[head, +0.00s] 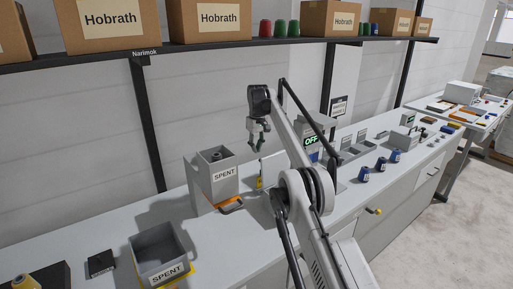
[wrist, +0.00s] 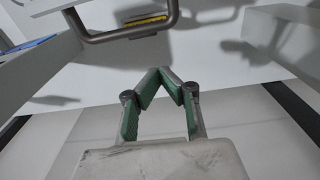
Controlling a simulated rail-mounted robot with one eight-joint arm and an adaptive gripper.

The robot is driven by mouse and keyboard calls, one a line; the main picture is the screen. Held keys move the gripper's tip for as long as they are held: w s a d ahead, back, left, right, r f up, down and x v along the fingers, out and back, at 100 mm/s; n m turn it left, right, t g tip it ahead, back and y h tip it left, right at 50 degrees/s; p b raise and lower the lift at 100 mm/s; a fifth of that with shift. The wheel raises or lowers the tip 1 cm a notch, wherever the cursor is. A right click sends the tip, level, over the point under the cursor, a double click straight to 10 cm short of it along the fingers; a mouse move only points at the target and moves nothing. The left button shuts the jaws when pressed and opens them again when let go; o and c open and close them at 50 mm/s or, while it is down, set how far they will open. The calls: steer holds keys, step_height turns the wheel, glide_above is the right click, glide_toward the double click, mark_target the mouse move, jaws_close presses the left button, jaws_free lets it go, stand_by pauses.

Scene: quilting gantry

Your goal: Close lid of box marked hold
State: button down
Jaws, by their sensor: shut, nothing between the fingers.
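No label reading "hold" is legible in either view. A grey box marked SPENT (head: 224,188) stands on the bench left of my arm, with a dark round thing at its top and an orange part at its front foot. A second grey box marked SPENT (head: 178,242) stands nearer, open at the top, on a yellow base. My gripper (head: 257,147) is above the bench, right of and above the first box, apart from it. In the wrist view, the green-padded fingers (wrist: 174,80) meet at their tips with nothing between them. A dark bar handle (wrist: 126,31) shows ahead of them.
A green OFF display (head: 311,140) stands behind my arm. A shelf with Hobrath cartons (head: 112,20) runs overhead.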

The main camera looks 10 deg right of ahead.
mark_target(272, 166)
steer(key=shift+s+d+f+b, duration=0.25)
steer(key=shift+s+b, duration=0.2)
steer(key=shift+s, duration=0.1)
steer(key=shift+s+d+f+b, duration=0.2)
steer(key=shift+s+d+b, duration=0.1)
steer(key=shift+s+b, duration=0.2)
steer(key=shift+s+d+f+b, duration=0.25)
steer(key=shift+s+b, duration=0.2)
steer(key=shift+s, duration=0.1)
steer(key=shift+s+d+b, duration=0.1)
steer(key=shift+s+b, duration=0.1)
steer(key=shift+b, duration=0.1)
